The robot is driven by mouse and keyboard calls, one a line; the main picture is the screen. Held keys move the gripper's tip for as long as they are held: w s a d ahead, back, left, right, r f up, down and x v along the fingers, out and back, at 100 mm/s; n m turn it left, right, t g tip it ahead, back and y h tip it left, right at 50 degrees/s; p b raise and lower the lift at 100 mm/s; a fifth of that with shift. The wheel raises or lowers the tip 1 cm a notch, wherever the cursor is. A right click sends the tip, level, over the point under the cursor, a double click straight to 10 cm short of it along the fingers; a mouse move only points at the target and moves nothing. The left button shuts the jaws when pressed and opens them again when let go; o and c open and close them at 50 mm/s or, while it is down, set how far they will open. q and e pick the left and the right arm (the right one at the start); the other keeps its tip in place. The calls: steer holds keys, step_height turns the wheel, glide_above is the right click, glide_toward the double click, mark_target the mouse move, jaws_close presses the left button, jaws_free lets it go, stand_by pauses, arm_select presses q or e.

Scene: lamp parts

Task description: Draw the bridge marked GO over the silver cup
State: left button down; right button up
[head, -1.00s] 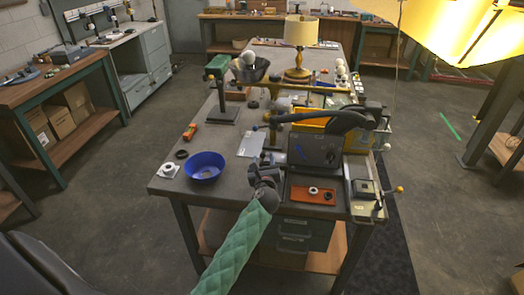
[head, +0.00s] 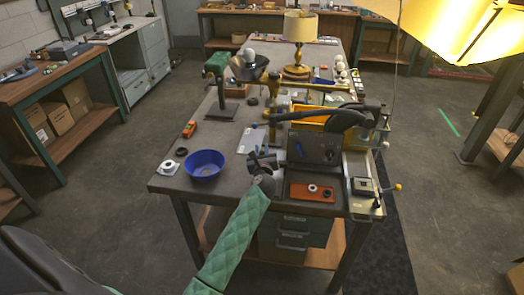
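My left gripper (head: 263,160), dark, is at the end of a green-sleeved arm (head: 237,235). It is above the bench's front part, just left of a dark upright panel (head: 314,148). Its fingers are too small and dark to tell whether they are open or shut. A gold-coloured post (head: 273,104) with a thin crossbar (head: 308,86) stands behind the gripper. No GO marking can be read, and I cannot pick out the silver cup with certainty. My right gripper is not in view.
A blue bowl (head: 204,165) stands on the bench (head: 226,190) left of my gripper. An orange tray (head: 311,191) with small rings lies right of it. A black curved arm (head: 335,116) overhangs the panel. A lamp (head: 299,40) stands behind.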

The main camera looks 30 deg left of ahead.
arm_select(q)
steer(key=shift+s, duration=0.1)
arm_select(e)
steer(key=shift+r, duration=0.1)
arm_select(q)
steer(key=p+v, duration=0.1)
steer(key=v, duration=0.3)
steer(key=a+p+v, duration=0.1)
steer(key=v, duration=0.3)
steer(key=s+a+p+v, duration=0.1)
steer(key=v, duration=0.3)
steer(key=shift+s+d, duration=0.15)
steer(key=shift+s, duration=0.3)
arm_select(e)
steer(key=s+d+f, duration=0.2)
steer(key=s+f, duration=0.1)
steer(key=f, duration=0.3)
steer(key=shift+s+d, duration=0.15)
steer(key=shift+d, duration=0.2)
arm_select(q)
steer(key=c, duration=1.2)
jaws_free()
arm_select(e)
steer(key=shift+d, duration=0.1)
